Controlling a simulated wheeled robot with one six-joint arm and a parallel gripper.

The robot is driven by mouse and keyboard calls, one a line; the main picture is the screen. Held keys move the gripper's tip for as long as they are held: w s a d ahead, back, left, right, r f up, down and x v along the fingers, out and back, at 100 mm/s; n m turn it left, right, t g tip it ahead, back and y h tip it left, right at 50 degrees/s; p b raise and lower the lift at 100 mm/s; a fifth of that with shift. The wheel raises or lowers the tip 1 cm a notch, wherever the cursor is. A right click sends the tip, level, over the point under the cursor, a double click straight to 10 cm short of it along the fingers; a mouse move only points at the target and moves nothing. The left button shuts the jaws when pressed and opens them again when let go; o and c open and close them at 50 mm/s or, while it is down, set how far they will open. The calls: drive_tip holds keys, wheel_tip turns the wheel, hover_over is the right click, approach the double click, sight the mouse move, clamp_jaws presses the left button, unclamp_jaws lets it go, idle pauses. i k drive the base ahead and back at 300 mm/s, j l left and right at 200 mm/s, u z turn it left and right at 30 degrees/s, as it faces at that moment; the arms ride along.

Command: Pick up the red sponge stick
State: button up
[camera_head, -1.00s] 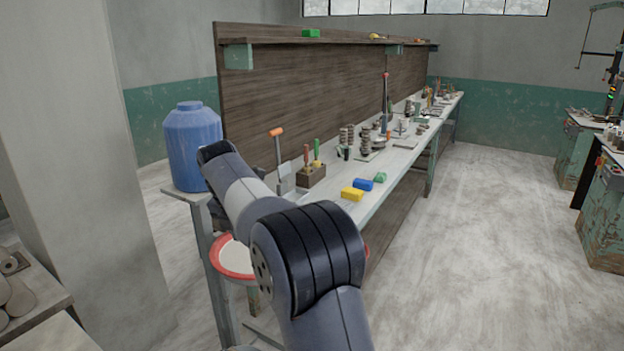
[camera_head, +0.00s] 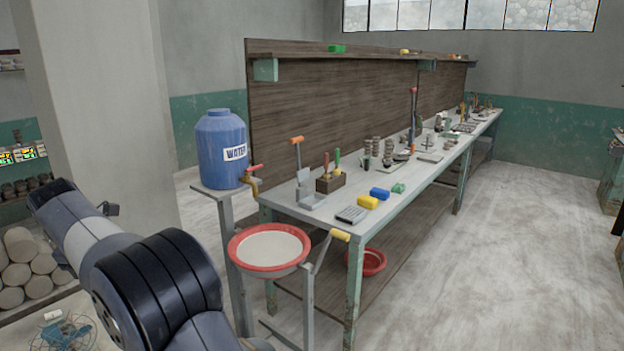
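A wooden block holder (camera_head: 331,183) stands near the front end of the long workbench. A thin stick with a red-orange top (camera_head: 326,163) stands upright in it, beside a stick with a green top (camera_head: 337,161). The red-topped one may be the red sponge stick, but it is too small to tell. Another tall upright thing with a red tip (camera_head: 413,92) stands farther back on the bench. My arm fills the lower left of the head view, well apart from the holder. My gripper does not show.
The floor at right (camera_head: 520,260) is clear.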

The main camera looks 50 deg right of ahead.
sight(326, 177)
drive_tip(key=i+l, duration=0.15)
drive_tip(key=l, duration=0.55)
drive_tip(key=i+l, duration=0.1)
drive_tip(key=l, duration=0.6)
drive_tip(key=i+l, duration=0.15)
drive_tip(key=l, duration=0.6)
drive_tip(key=i+l, duration=0.1)
drive_tip(key=l, duration=0.6)
drive_tip(key=i+l+u, duration=0.1)
drive_tip(key=l, duration=0.6)
drive_tip(key=i+l, duration=0.15)
drive_tip(key=l, duration=0.55)
drive_tip(key=i+l, duration=0.1)
drive_tip(key=l, duration=0.65)
drive_tip(key=i+l, duration=0.1)
drive_tip(key=l, duration=0.6)
